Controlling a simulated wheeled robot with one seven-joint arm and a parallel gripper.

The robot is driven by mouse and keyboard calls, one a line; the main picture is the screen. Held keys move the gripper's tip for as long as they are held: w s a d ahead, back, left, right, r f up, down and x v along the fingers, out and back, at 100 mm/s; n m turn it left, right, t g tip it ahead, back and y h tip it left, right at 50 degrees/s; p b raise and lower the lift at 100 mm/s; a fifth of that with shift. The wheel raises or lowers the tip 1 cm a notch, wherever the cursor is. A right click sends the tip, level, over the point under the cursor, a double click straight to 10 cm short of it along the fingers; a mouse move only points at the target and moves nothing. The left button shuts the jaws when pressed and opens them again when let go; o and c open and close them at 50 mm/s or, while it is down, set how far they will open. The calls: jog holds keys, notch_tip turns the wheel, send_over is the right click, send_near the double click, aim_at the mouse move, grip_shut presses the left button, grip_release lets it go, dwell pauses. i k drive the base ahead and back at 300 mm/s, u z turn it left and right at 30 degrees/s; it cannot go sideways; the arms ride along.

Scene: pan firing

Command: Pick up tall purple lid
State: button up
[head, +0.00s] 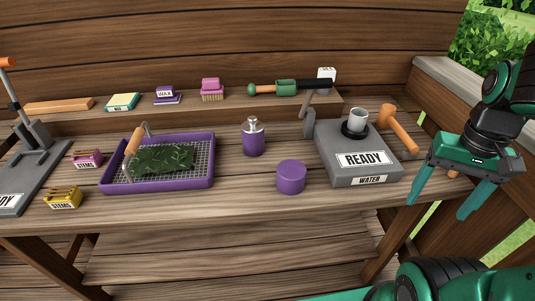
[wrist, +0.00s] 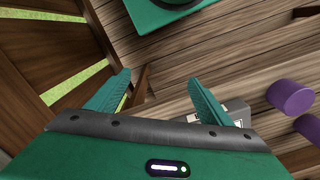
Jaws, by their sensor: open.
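The tall purple lid (head: 291,177) is a plain, flat-topped purple cylinder standing near the bench's front edge, left of the grey water box. In the wrist view, a purple cylinder at the right (wrist: 291,97) appears to be this lid, with another purple piece partly cut off below it. My gripper (head: 438,207) is open and empty, its green fingers pointing down, well to the right of the lid and beyond the grey box. In the wrist view the gap between the fingers (wrist: 160,78) holds nothing.
A purple jar with metal top (head: 253,138) stands behind-left of the lid. A purple tray (head: 205,180) is further left.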

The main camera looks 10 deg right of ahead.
aim_at(291, 174)
jog(key=z, duration=1.1)
jog(key=k, duration=1.25)
jog(key=u, duration=0.55)
jog(key=i, duration=1)
jog(key=z, duration=0.05)
